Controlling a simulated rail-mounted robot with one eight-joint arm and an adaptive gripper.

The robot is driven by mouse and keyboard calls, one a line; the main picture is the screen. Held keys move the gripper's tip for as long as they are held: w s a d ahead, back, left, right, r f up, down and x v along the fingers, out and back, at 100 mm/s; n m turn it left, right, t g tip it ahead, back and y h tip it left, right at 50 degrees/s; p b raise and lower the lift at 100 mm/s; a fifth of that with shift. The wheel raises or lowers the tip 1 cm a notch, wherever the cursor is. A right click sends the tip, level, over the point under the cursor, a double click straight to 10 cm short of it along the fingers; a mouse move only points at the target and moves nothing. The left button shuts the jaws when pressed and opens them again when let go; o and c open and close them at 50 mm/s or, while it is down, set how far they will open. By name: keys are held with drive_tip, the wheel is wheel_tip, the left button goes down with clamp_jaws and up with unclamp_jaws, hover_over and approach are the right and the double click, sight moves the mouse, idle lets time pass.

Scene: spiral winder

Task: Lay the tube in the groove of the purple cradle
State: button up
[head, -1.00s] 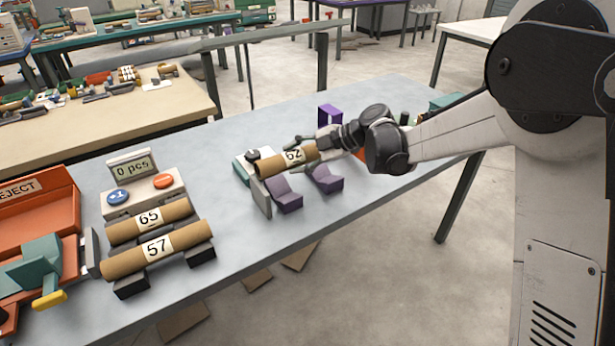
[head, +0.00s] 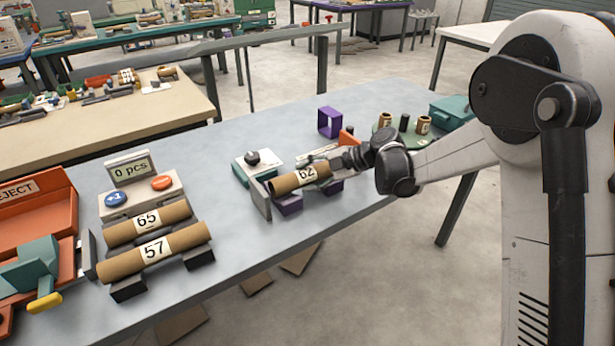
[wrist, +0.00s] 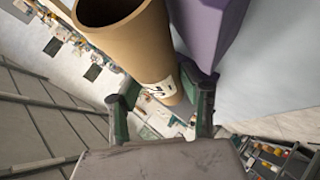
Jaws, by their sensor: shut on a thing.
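The brown cardboard tube (head: 285,184) labelled 62 is held at its right part by my gripper (head: 326,172). It lies lengthwise over the purple cradle (head: 290,206), whose two blocks show below it. The tube hides the groove, and I cannot tell whether it touches the cradle. In the wrist view my gripper's green-lined fingers (wrist: 160,103) are on either side of the tube (wrist: 140,45), near its label. A purple cradle block (wrist: 212,25) is right beside the tube there.
A grey end plate (head: 260,198) stands at the cradle's left end. A teal-and-white unit with a black knob (head: 252,158) is just behind. Tubes 65 (head: 175,213) and 57 (head: 184,240) lie on black supports at left. A purple frame (head: 329,122) stands behind.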

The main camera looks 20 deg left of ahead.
drive_tip(key=shift+f, duration=0.3)
drive_tip(key=o, duration=1.2)
drive_tip(key=shift+c, duration=0.2)
drive_tip(key=shift+d+r, duration=0.2)
drive_tip(key=shift+r, duration=0.35)
drive_tip(key=p+v, duration=0.1)
drive_tip(key=v, duration=1)
drive_tip(key=shift+d, duration=0.25)
drive_tip(key=shift+r, duration=0.15)
